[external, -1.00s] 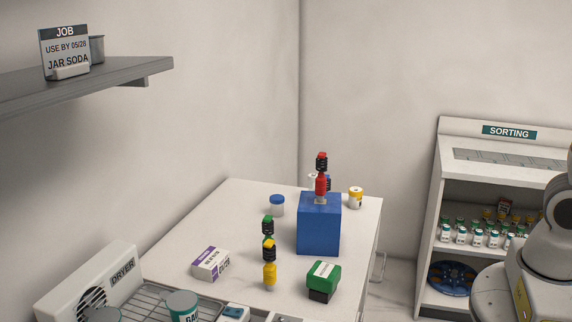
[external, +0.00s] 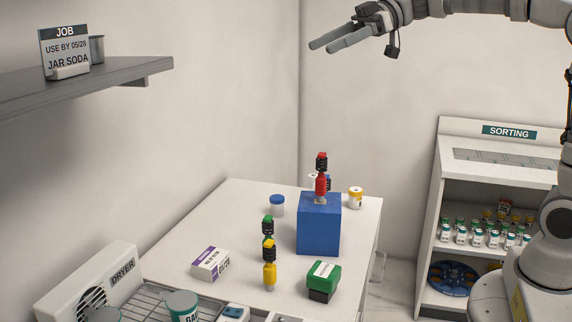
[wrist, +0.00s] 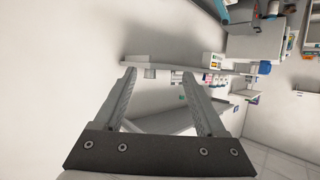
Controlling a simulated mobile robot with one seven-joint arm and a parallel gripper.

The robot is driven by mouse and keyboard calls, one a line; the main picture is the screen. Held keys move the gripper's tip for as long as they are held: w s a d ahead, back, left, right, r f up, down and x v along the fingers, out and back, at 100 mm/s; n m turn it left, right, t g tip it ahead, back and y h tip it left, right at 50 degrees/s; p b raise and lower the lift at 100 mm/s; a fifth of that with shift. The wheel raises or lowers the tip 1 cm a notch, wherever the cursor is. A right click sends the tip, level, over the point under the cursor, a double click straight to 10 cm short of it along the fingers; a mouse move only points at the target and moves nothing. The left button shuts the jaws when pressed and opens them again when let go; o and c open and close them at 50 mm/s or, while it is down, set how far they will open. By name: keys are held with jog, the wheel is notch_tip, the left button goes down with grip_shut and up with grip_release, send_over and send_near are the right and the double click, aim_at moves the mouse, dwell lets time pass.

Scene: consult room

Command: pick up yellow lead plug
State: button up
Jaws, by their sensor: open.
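The yellow lead plug (external: 269,270) stands upright near the front of the white table (external: 215,230) in the external view. It has a yellow body, a black ribbed part and a yellow top. A green-topped plug (external: 267,226) shows just behind it, partly hidden by it. A red plug (external: 321,182) stands on the blue block (external: 319,226), with a white-and-blue item partly hidden behind it. My gripper (external: 318,46) is open and empty, high above the table near the back wall. In the wrist view my gripper's fingers (wrist: 160,75) are spread with nothing between them; I cannot make out the yellow plug there.
A purple-and-white box (external: 211,265) lies left of the yellow plug, and a green-and-black block (external: 323,282) lies right. A blue-lidded jar (external: 277,206) and a yellow-lidded jar (external: 356,197) stand farther back. A dryer (external: 95,285) and rack fill the front left. A wall shelf (external: 90,83) is upper left.

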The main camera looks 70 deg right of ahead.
send_near(270, 266)
jog(key=s+d+r, duration=0.3)
jog(key=r, duration=0.4)
jog(key=x, duration=1.7)
jog(key=shift+w+f, duration=0.2)
jog(key=shift+w, duration=0.15)
grip_shut()
